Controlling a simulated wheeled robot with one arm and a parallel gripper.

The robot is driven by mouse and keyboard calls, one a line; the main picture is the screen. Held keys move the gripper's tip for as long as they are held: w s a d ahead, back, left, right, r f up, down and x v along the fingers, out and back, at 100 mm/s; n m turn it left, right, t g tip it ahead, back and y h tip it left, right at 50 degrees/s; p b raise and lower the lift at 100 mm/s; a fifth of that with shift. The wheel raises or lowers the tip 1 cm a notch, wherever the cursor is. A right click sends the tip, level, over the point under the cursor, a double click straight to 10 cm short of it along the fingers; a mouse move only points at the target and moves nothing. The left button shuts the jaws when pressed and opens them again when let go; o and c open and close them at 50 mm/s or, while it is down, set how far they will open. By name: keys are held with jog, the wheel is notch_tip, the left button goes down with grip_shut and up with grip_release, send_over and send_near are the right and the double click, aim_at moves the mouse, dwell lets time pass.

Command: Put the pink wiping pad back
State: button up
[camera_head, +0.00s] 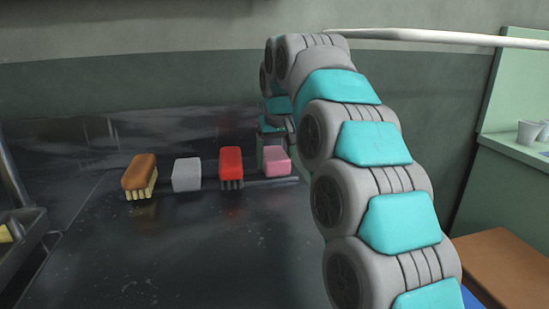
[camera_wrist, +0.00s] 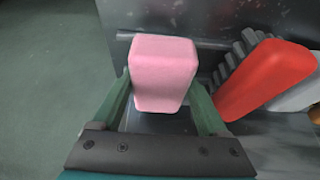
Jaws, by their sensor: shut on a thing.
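The pink wiping pad (camera_wrist: 163,75) is between the two fingers of my gripper (camera_wrist: 162,112) in the wrist view, and the fingers are shut on its sides. In the head view the pink pad (camera_head: 277,161) is at the right end of a row of cleaning tools on the dark metal counter (camera_head: 190,240). Whether the pad's underside touches the counter cannot be told.
A red brush (camera_head: 231,165) stands just left of the pad and shows close beside my right finger in the wrist view (camera_wrist: 265,78). A grey block (camera_head: 187,175) and a brown brush (camera_head: 140,175) stand further left. The counter's front is clear. White cups (camera_head: 529,132) stand far right.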

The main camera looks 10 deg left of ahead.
aim_at(277, 158)
jog(key=shift+f, duration=0.15)
jog(key=shift+f+b, duration=0.3)
jog(key=shift+f, duration=0.2)
jog(key=o, duration=1.5)
jog(key=shift+r+p, duration=0.3)
jog(key=shift+r, duration=0.2)
jog(key=shift+v, duration=3.9)
jog(key=shift+w, duration=0.1)
